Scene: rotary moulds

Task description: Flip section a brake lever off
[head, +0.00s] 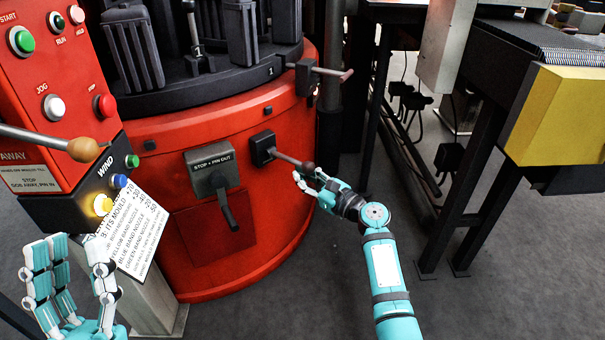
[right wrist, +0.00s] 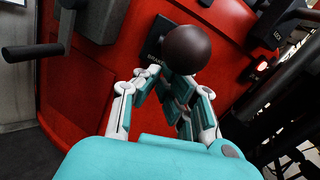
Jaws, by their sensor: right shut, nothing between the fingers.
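A brake lever sticks out of a black mounting plate (head: 262,148) on the red drum; its rod ends in a dark round knob (head: 307,167). In the right wrist view the knob (right wrist: 186,49) looms large in front of small lettering on the plate. My right gripper (head: 305,180) is shut and empty, its fingertips just below the knob in the head view. In the right wrist view its fingers (right wrist: 160,88) lie partly behind the knob; whether they touch it I cannot tell. My left gripper (head: 72,262) is open and empty at the lower left.
A grey "STOP + PIN OUT" box (head: 212,170) with a black handle sits left of the brake lever. Another lever (head: 330,72) juts out above. A red control panel (head: 50,90) stands left.

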